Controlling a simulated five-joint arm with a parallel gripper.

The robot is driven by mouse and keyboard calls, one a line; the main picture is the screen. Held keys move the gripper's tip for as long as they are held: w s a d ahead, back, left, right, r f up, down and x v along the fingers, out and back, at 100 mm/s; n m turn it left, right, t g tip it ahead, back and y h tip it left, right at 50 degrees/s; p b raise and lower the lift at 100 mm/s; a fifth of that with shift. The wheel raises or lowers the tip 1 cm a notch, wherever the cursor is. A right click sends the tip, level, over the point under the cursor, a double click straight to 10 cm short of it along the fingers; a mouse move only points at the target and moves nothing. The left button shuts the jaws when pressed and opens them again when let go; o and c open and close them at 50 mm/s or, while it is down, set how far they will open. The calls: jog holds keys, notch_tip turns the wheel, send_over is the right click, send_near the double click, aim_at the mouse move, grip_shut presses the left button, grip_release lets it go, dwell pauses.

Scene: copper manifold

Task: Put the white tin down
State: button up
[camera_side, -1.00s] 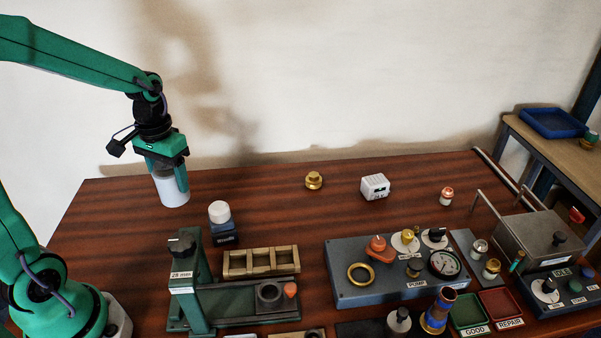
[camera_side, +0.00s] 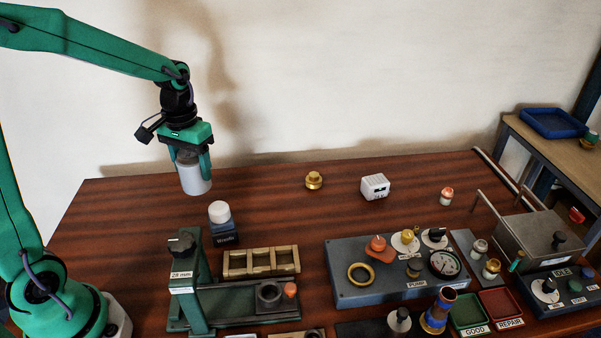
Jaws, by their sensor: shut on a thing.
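The white tin (camera_side: 195,181) is a white cylinder with a greyish top, near the back left of the brown table. My gripper (camera_side: 193,168) points down with its green fingers on either side of the tin's upper part and is shut on it. The tin hangs slightly tilted. I cannot tell for sure whether its base touches the table or is a little above it.
A dark blue bottle with a white cap (camera_side: 220,213) stands just in front of the tin. A green press stand (camera_side: 190,270) and a wooden rack (camera_side: 261,262) are nearer. A brass fitting (camera_side: 314,180) and a white box (camera_side: 375,187) stand to the right, with bare table between.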

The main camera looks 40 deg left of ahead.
jog(key=w+d, duration=1.3)
jog(key=w, duration=0.3)
jog(key=w+a+f, duration=0.5)
jog(key=a+f, duration=0.2)
jog(key=a, duration=0.3)
jog(key=shift+a+f+n, duration=0.25)
jog(key=shift+a+n, duration=0.05)
jog(key=shift+a, duration=0.05)
jog(key=shift+w+f, duration=0.1)
jog(key=shift+f, duration=1.9)
jog(key=shift+f, duration=0.15)
jog(key=o, duration=1.2)
jog(key=shift+c, duration=0.2)
